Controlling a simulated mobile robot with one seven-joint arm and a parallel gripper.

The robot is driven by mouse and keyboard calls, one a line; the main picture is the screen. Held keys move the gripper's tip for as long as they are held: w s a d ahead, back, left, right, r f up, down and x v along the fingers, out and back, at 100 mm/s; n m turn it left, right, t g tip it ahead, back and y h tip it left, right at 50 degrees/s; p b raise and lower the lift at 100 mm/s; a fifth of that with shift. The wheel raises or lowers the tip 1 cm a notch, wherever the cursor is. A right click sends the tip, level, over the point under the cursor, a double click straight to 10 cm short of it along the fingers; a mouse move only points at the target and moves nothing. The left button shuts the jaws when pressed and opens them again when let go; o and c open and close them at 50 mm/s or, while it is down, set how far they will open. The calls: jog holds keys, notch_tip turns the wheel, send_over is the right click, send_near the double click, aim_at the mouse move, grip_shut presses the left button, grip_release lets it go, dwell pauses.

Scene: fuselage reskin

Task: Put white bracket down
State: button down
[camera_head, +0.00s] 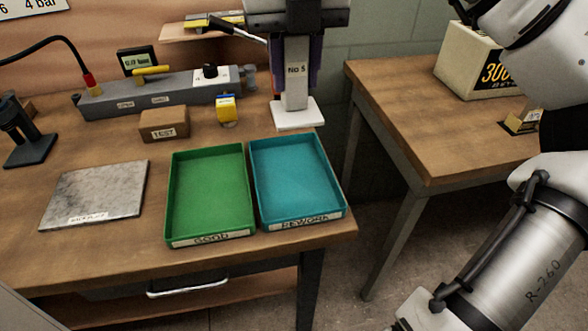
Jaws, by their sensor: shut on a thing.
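The white bracket (297,113) is upright near the back right corner of the workbench, with a flat white foot and a pale grey upright labelled "No 5". My gripper (296,88) comes down from the top edge, its dark fingers on either side of the upright, shut on it. The foot is just behind the teal REWORK tray. I cannot tell whether the foot touches the bench top or is slightly above it.
The green GOOD tray (168,210) and teal REWORK tray (342,200) are empty. A metal plate (95,193) lies at left. A TEST block (164,123), a small yellow item (227,110) and a long grey fixture (165,92) stand behind. A second table (440,125) is at right, across a gap.

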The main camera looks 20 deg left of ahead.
aim_at(296, 107)
notch_tip(296, 107, down, 16)
jog(key=shift+f, duration=0.15)
dwell(0.3)
jog(key=shift+f, duration=0.2)
jog(key=c, duration=1.1)
grip_release()
jog(key=shift+r, duration=0.15)
notch_tip(296, 107, up, 12)
jog(key=shift+r, duration=0.1)
